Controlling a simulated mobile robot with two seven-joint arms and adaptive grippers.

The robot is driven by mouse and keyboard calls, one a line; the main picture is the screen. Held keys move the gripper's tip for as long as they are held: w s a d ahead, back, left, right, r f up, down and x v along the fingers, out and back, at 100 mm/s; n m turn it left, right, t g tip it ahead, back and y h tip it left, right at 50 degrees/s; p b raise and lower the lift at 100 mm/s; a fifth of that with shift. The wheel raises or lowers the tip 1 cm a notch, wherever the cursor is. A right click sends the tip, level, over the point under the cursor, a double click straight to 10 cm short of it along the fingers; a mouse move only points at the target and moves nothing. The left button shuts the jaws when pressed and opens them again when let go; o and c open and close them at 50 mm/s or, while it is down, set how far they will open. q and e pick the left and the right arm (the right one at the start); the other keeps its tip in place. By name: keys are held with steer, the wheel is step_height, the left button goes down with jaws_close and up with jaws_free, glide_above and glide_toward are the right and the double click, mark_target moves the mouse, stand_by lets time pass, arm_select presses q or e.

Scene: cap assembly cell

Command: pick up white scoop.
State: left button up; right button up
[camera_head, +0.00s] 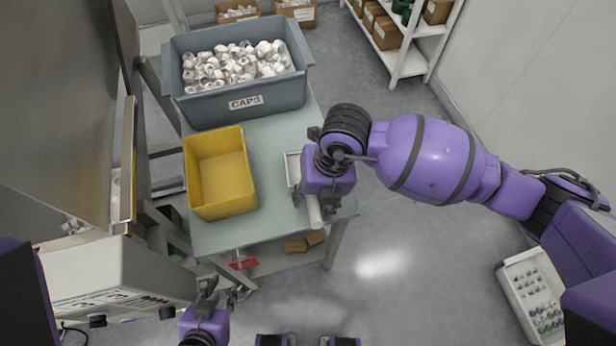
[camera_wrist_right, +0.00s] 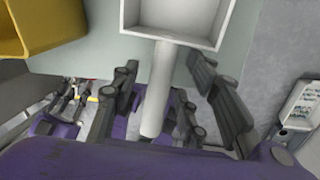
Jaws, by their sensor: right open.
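The white scoop (camera_head: 293,168) lies on the table's right edge, partly hidden under my right arm in the head view. In the right wrist view its square pan (camera_wrist_right: 178,18) is at the top and its round handle (camera_wrist_right: 158,95) points down toward my wrist. My right gripper (camera_head: 314,199) is over the handle. In the right wrist view its fingers (camera_wrist_right: 164,72) stand apart on either side of the handle, with gaps showing. My left gripper (camera_head: 222,291) is low in the head view, away from the scoop, its fingers apart and empty.
A grey bin labelled CAPS (camera_head: 208,107), full of white caps, stands at the table's back. An empty yellow bin (camera_head: 222,207) stands left of the scoop on the pale table (camera_head: 270,213). Shelves (camera_head: 410,65) stand back right; a white tray (camera_head: 515,285) is at lower right.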

steer(key=shift+a+f, duration=0.15)
steer(key=shift+f, duration=0.55)
jaws_close()
steer(key=shift+r, duration=5.05)
